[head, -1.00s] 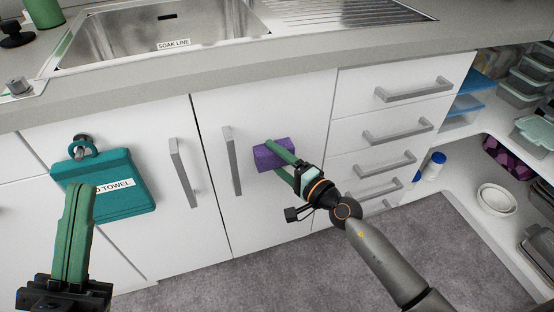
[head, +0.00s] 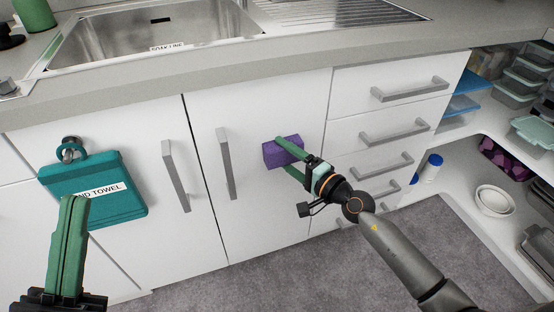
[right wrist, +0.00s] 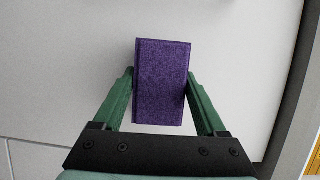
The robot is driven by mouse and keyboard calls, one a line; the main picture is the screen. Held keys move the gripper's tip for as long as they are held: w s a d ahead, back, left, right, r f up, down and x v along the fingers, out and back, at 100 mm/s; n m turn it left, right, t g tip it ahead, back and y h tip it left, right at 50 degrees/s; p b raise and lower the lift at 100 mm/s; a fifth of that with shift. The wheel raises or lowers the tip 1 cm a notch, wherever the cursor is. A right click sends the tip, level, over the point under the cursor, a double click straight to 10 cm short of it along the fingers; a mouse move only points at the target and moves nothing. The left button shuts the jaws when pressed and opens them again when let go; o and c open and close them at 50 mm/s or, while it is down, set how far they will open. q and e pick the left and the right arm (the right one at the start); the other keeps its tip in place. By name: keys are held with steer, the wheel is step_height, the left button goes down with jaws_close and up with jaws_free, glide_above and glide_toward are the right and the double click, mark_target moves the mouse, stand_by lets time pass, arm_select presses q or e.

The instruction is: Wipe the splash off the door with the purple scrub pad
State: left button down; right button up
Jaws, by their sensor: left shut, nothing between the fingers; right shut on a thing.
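The purple scrub pad (head: 283,152) is between the green fingers of my right gripper (head: 292,158), which is shut on it. The pad is at the white right-hand cabinet door (head: 285,105), to the right of that door's handle; I cannot tell whether it touches the door. In the right wrist view the pad (right wrist: 162,82) stands out between both fingers (right wrist: 160,98), with the white door (right wrist: 75,65) behind. No splash shows on the visible door; any mark behind the pad is hidden. My left gripper (head: 73,205) is shut and empty, in front of the teal towel.
A teal hand towel (head: 85,210) hangs on a hook at the left door. Bar handles (head: 227,163) stick out from the doors, and drawers (head: 390,130) with handles lie to the right. The sink counter (head: 240,55) overhangs above. Open shelves with containers are at far right.

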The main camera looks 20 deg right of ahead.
mark_target(272, 160)
steer(key=shift+w+d+r, duration=0.1)
steer(key=shift+w+d, duration=0.05)
steer(key=shift+a+r+p, duration=0.15)
steer(key=shift+a+p, duration=0.6)
steer(key=shift+a, duration=0.4)
steer(key=shift+a+p, duration=0.35)
steer(key=shift+a, duration=0.35)
steer(key=shift+c, duration=0.6)
steer(key=shift+a, duration=0.25)
steer(key=shift+c, duration=0.8)
steer(key=shift+s, duration=0.4)
steer(key=shift+s+d+f+p, duration=0.1)
steer(key=shift+s+p, duration=0.35)
steer(key=shift+s, duration=0.85)
steer(key=shift+s+d+f+p, duration=0.1)
steer(key=shift+s+p, duration=0.3)
steer(key=shift+s, duration=0.85)
